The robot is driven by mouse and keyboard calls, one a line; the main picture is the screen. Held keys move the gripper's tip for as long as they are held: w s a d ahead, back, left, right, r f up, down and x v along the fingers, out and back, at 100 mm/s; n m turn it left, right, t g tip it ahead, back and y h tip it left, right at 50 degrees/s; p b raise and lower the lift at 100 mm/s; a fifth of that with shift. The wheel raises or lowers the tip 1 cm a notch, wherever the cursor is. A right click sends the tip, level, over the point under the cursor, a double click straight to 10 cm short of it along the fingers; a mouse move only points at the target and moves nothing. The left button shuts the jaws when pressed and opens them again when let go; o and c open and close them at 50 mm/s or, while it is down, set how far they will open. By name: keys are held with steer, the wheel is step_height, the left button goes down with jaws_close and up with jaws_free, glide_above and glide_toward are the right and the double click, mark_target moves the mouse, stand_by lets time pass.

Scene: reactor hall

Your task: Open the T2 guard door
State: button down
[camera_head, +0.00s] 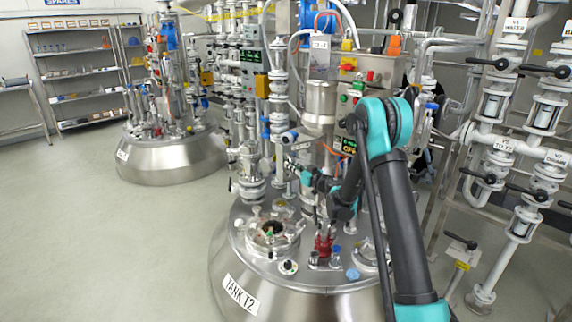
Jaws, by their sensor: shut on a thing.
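Tank T2 (262,300) is a round steel vessel at the lower middle, with its label on the front. Pipes, valves and fittings crowd its lid. My arm reaches in from the lower right, bends at the top and comes down to the left. My gripper (291,165) is small in the picture, above the lid among the pipework. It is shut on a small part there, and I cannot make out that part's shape. I cannot clearly pick out the T2 guard door or tell how far it stands open; pipes and my arm crowd that area.
A steel hopper-like cylinder (319,103) stands just above my gripper. An open round port (272,236) is on the lid to the left. Valve pipework (496,140) with levers rises at the right. Another tank (172,158) stands behind left. The floor (90,235) at left is clear.

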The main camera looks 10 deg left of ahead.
steer(key=shift+s+d+n+g+y, duration=0.25)
steer(key=shift+s+d+g, duration=0.15)
steer(key=shift+d, duration=0.25)
steer(key=shift+s+d+n+g+y, duration=0.3)
steer(key=shift+s+d+g, duration=0.05)
steer(key=shift+d, duration=0.3)
steer(key=shift+s+d+n+g+y, duration=0.25)
steer(key=shift+s+d+g, duration=0.15)
steer(key=shift+d, duration=0.25)
steer(key=c, duration=1.6)
jaws_free()
steer(key=v, duration=1.2)
